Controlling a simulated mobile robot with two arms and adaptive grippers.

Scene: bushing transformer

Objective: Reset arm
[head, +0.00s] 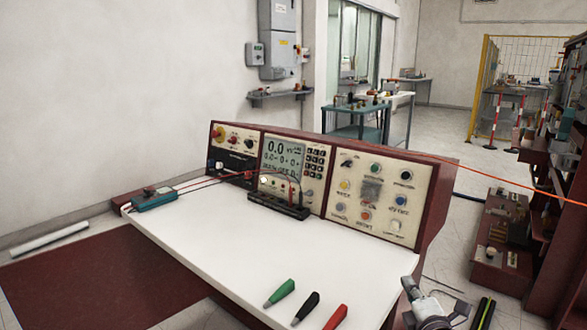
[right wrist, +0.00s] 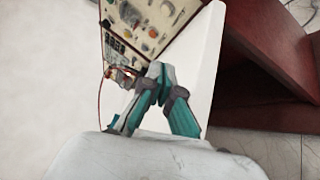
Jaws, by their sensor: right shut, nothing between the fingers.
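My right gripper (head: 408,284) shows at the lower right edge of the head view, beside the right end of the white bench top (head: 215,235). In the right wrist view its two teal-and-grey fingers meet at the tips (right wrist: 158,72), and the gripper is shut with nothing between them. The control console (head: 320,180), with its display, knobs and buttons, stands along the back of the bench. It also shows beyond the fingers in the right wrist view (right wrist: 150,28). My left gripper is not in view.
Green (head: 280,292), black (head: 306,308) and red (head: 336,317) probe-like handles lie at the bench's front edge. A teal meter (head: 154,199) with red leads lies at the left. A black terminal strip (head: 278,205) sits before the console. The bench's middle is clear.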

